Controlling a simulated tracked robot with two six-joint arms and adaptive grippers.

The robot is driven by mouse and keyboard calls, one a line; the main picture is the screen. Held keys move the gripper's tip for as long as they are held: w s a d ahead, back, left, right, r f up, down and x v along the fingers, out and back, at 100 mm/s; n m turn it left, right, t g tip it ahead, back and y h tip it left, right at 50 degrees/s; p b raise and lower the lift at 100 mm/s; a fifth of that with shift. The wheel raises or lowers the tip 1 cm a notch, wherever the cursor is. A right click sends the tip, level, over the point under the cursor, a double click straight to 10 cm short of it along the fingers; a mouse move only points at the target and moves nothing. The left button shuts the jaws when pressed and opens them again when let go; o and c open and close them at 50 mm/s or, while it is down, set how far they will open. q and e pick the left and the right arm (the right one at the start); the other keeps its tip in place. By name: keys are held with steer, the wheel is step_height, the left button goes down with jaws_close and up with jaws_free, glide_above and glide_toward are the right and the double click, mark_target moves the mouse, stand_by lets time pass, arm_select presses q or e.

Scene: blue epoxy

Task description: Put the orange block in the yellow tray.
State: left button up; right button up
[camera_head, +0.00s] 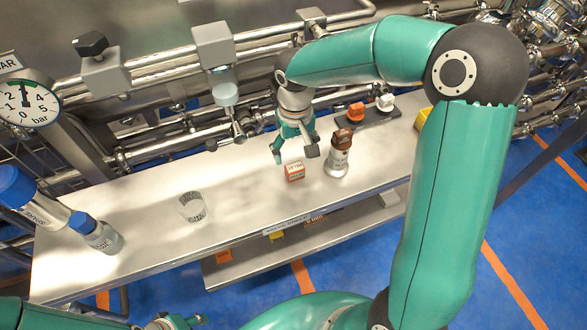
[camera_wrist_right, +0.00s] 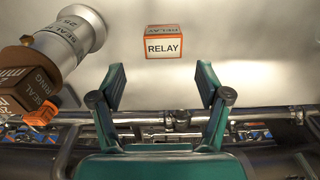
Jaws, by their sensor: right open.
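A small orange-edged box with a white face marked RELAY (camera_head: 294,171) sits on the steel table; in the right wrist view the box (camera_wrist_right: 164,43) lies just beyond the fingertips, centred between them. My right gripper (camera_head: 293,155) is open and empty beside the box, with its fingers (camera_wrist_right: 162,86) apart and not touching it. A plain orange piece (camera_head: 356,112) stands on a dark plate farther back. A yellow thing (camera_head: 423,119), perhaps the yellow tray, shows at the table's right end, mostly hidden by my right arm. Part of my left gripper (camera_head: 178,322) shows at the bottom edge.
A metal cylinder (camera_head: 337,163) with a brown block (camera_head: 342,138) on top stands close right of the box. The dark plate (camera_head: 380,118) also holds a white piece. A clear cup (camera_head: 192,207) stands left. Pipes run behind. The table's middle is clear.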

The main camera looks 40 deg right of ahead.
mark_target(294, 165)
steer(key=shift+s+a+f+p, duration=0.1)
steer(key=shift+a+f+p, duration=0.05)
steer(key=shift+f, duration=1.4)
steer(key=shift+a+f+p, duration=0.1)
steer(key=shift+f+p, duration=0.05)
steer(key=shift+f, duration=1.35)
steer(key=c, duration=1.3)
steer(key=shift+r, duration=0.1)
steer(key=shift+c, duration=0.2)
